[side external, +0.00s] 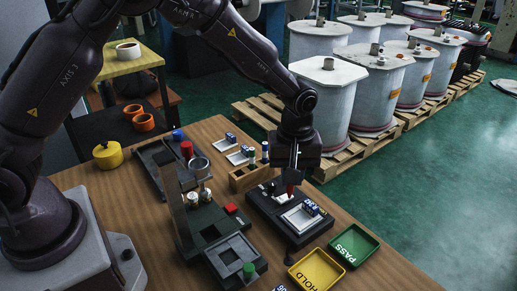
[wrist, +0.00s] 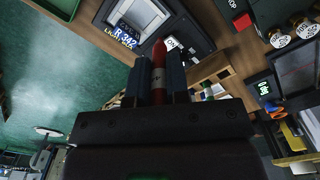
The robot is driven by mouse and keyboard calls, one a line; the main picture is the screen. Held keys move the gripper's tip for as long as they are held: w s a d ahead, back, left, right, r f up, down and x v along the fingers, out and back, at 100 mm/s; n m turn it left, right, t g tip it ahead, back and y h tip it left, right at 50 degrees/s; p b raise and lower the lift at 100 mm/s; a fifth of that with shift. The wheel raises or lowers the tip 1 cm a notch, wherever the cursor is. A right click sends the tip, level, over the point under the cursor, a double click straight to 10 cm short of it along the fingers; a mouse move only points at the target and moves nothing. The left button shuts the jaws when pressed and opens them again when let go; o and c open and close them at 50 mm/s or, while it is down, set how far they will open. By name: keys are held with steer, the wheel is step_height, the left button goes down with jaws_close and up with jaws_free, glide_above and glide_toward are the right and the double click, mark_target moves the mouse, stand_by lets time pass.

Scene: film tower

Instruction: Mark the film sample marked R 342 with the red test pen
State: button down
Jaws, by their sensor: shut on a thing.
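My gripper (side external: 292,178) is shut on the red test pen (side external: 290,189) and holds it tip-down over the black fixture (side external: 262,206). In the wrist view the red pen (wrist: 159,60) stands between the two fingers of my gripper (wrist: 157,78), with a pale band around its barrel. The film sample (side external: 297,219) lies in the fixture with a blue-and-white label at its edge. In the wrist view its label (wrist: 124,35) reads R 342, and the sample (wrist: 146,14) is partly cut off by the frame. I cannot tell whether the pen tip touches anything.
A wooden rack (side external: 243,181) with other pens stands left of the fixture. A green PASS tray (side external: 354,262) and a yellow HOLD tray (side external: 317,270) are at the front right. Dark instruments (side external: 233,262) stand to the left. Large white spools (side external: 328,100) stand on pallets behind the table.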

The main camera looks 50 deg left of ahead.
steer(key=shift+w+d+f+m, duration=0.1)
steer(key=shift+d+f+m, duration=0.65)
steer(key=shift+m, duration=0.6)
steer(key=shift+w+d+f+m, duration=0.1)
steer(key=shift+d+f+m, duration=0.3)
steer(key=shift+f+m, duration=0.7)
steer(key=shift+w+d+f+m, duration=0.1)
steer(key=shift+d+f+m, duration=0.55)
steer(key=shift+m, duration=0.9)
steer(key=shift+f, duration=0.35)
steer(key=shift+a, duration=1.3)
stand_by(0.5)
step_height(320, 180, up, 7)
stand_by(0.8)
stand_by(0.4)
